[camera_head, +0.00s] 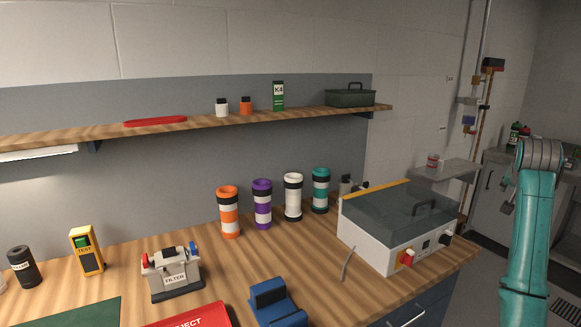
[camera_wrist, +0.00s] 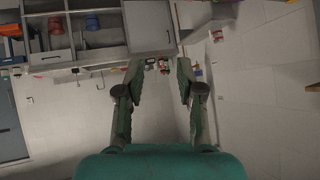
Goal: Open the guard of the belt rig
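The belt rig (camera_head: 372,243) is a white box at the right end of the wooden bench in the head view. Its guard (camera_head: 402,213) is a dark see-through cover with a black handle on top, and it lies closed over the box. A yellow strip runs along the guard's back left edge. The front panel carries a red knob and dark controls.
Orange, purple, white and teal banded tubes (camera_head: 262,204) stand left of the rig. A blue holder (camera_head: 277,303), a filter unit (camera_head: 171,273) and a red tray (camera_head: 192,317) are on the bench. A shelf (camera_head: 200,120) runs above. The floor right of the bench looks clear.

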